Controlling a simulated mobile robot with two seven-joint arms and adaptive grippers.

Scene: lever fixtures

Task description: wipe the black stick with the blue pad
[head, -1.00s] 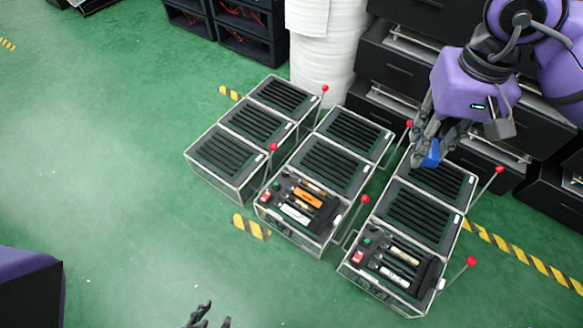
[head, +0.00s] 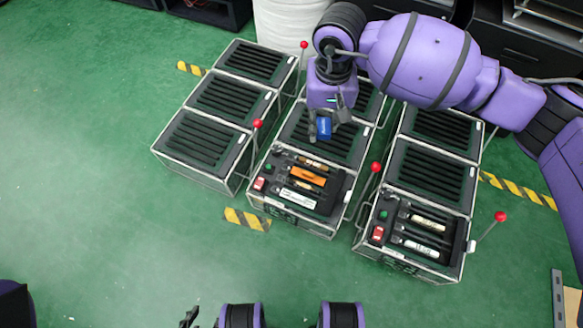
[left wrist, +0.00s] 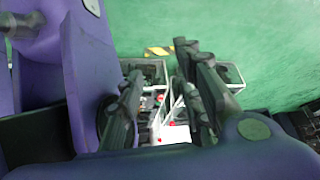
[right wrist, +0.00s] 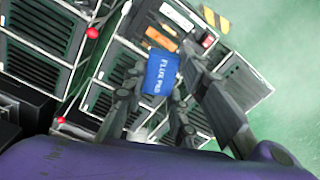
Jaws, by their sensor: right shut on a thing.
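My right gripper (head: 325,118) is shut on the blue pad (head: 324,129), held above the middle row of cases. The right wrist view shows the lettered pad (right wrist: 160,73) between the fingers. In front of it, the middle row's front tray (head: 257,197) holds an orange-labelled stick (head: 308,175), a white-labelled stick (head: 297,198) and darker sticks. The right row's front tray (head: 375,252) also holds dark sticks with pale labels (head: 424,234). I cannot tell which is the black stick. My left gripper (left wrist: 158,65) is open and empty; only its tip shows at the head view's bottom edge.
Slatted black cases (head: 205,138) stand in three rows on the green floor. Red-knobbed levers (head: 375,167) rise beside them. A white roll (head: 283,25) and dark shelves stand behind.

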